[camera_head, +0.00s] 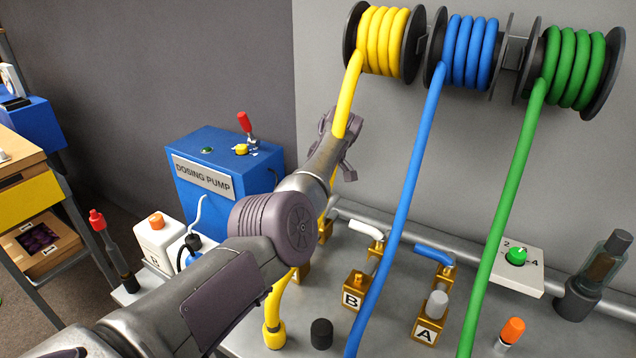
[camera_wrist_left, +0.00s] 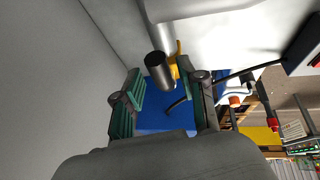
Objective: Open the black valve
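In the left wrist view a black cylinder (camera_wrist_left: 158,70) with a yellow part beside it lies just beyond my fingers; it looks like the knob of the black valve. In the head view my left arm covers that area, and only brass-coloured fittings show beside it. A short black cap (camera_head: 321,332) stands on the bench near the front; I cannot tell whether it belongs to a valve. My right gripper is out of view.
Yellow, blue (camera_head: 402,200) and green (camera_head: 508,190) hoses hang from wall reels across the workspace. Brass blocks B (camera_head: 352,300) and A (camera_head: 426,331) stand on the grey bench. The blue dosing pump (camera_head: 215,185) stands left of my gripper.

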